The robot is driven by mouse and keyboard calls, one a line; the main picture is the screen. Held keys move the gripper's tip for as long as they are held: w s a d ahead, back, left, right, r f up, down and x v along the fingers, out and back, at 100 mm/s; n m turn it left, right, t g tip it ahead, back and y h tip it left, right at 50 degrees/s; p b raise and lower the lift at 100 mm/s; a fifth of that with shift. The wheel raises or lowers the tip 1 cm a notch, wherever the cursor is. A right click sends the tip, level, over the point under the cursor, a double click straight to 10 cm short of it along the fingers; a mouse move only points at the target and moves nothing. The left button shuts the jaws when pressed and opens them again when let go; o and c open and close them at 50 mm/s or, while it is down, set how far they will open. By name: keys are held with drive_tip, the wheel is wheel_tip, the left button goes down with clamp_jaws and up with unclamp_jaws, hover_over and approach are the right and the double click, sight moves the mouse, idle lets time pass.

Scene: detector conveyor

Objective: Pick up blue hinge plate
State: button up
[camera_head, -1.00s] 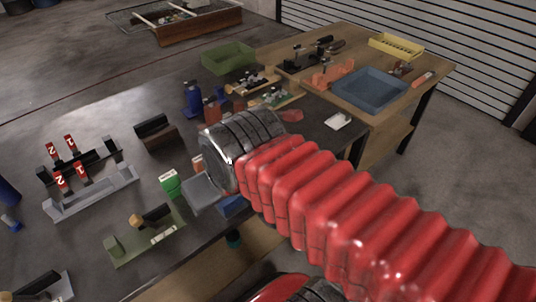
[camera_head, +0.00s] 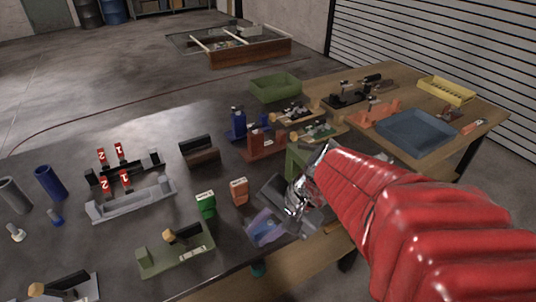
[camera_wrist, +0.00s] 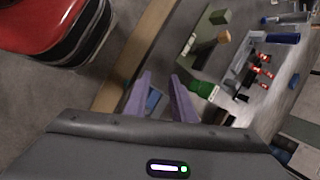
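A blue piece that looks like the blue hinge plate (camera_wrist: 153,98) shows between the two lavender fingers of my gripper (camera_wrist: 160,92) in the wrist view. Most of it is hidden by the fingers and the gripper body. The fingers are apart, and I see no clear contact with the piece. In the head view my gripper (camera_head: 268,228) is low over the dark table's front edge, pointing down. There the blue piece cannot be told apart clearly from the fingers.
A green block (camera_head: 206,204) and an orange block (camera_head: 239,190) stand close left of my gripper. An olive fixture (camera_head: 176,250) and a grey rack (camera_head: 130,200) are farther left. A wooden table with a blue tray (camera_head: 415,134) is at the right.

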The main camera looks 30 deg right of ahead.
drive_tip(key=d+f+m+t+h, duration=0.2)
drive_tip(key=d+m+t, duration=0.3)
drive_tip(key=d+m, duration=0.7)
drive_tip(key=d+f+m+t+h, duration=0.2)
drive_tip(key=d+f+m+t, duration=0.2)
drive_tip(key=d+m, duration=0.7)
drive_tip(key=d, duration=0.4)
drive_tip(key=shift+s+d+f+m+t, duration=0.2)
drive_tip(key=shift+d+m+t, duration=0.1)
drive_tip(key=shift+m+t, duration=0.1)
drive_tip(key=shift+w, duration=0.15)
drive_tip(key=x, duration=0.7)
drive_tip(key=shift+w+f, duration=0.35)
drive_tip(key=shift+w, duration=0.3)
